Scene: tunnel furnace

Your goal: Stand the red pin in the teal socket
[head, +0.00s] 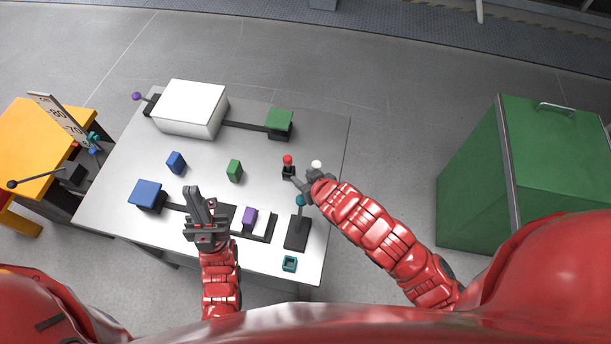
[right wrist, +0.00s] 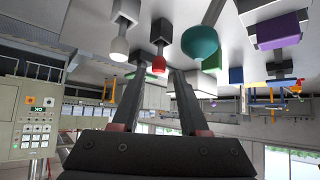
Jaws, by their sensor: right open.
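The red pin (head: 288,160), with a round red head, stands upright in a dark base on the white table. It also shows in the right wrist view (right wrist: 158,65), just beyond and between the fingertips. My right gripper (head: 304,181) is open and empty, close beside the red pin on its near right side. It also shows open in the right wrist view (right wrist: 156,78). The teal socket (head: 289,264) is a small square frame at the table's near right edge, and it looks empty. My left gripper (head: 194,196) is over the near part of the table, its jaw gap unclear.
A white-headed pin (head: 316,165) stands right of the red one. A teal-knobbed lever (head: 300,201) rises between the right gripper and the socket. Blue (head: 176,162), green (head: 234,171) and purple (head: 249,218) blocks and a white box (head: 189,108) are on the table.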

